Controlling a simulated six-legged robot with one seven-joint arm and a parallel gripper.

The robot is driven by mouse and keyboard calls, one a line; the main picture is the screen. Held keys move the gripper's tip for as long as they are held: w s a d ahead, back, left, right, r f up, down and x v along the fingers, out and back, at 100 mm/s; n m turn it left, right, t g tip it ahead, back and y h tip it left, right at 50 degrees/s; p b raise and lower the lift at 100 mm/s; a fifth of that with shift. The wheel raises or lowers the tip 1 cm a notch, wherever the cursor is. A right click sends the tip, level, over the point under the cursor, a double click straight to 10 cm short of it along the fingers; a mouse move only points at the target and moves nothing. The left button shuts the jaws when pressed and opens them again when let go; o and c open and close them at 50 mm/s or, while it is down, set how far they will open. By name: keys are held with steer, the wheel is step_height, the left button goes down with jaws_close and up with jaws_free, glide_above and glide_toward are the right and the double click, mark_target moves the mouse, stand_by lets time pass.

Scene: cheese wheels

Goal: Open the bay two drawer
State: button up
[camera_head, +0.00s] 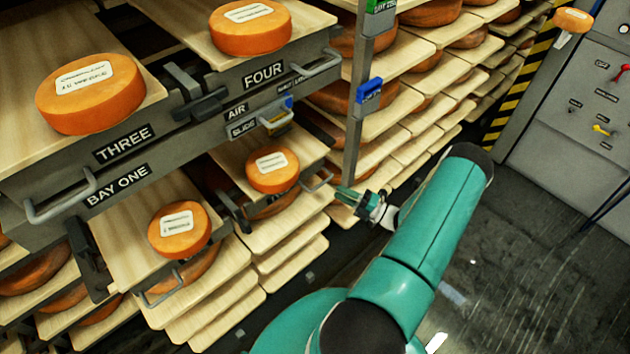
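No label reading "bay two" is legible. A lower drawer (300,150) to the right of the one under the BAY ONE label (118,185) is a wooden board with an orange cheese wheel (272,170) on it. It has a grey wire handle (318,182) at its front right edge. My gripper (343,194) is just right of that handle, close to it, at the end of my teal arm. The fingers are small and point left toward the handle; contact and finger gap cannot be made out.
Upper drawers THREE (122,144) and FOUR (263,73) hold cheese wheels and have grey handles. A metal post (357,120) with a blue tag stands just above my gripper. Shelves of cheese fill the back. Dark floor at right is open before a grey panel (590,110).

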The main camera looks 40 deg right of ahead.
steer(key=x, duration=0.9)
steer(key=shift+w+a+r, duration=0.1)
steer(key=shift+w+a, duration=0.05)
steer(key=shift+w, duration=0.1)
jaws_close()
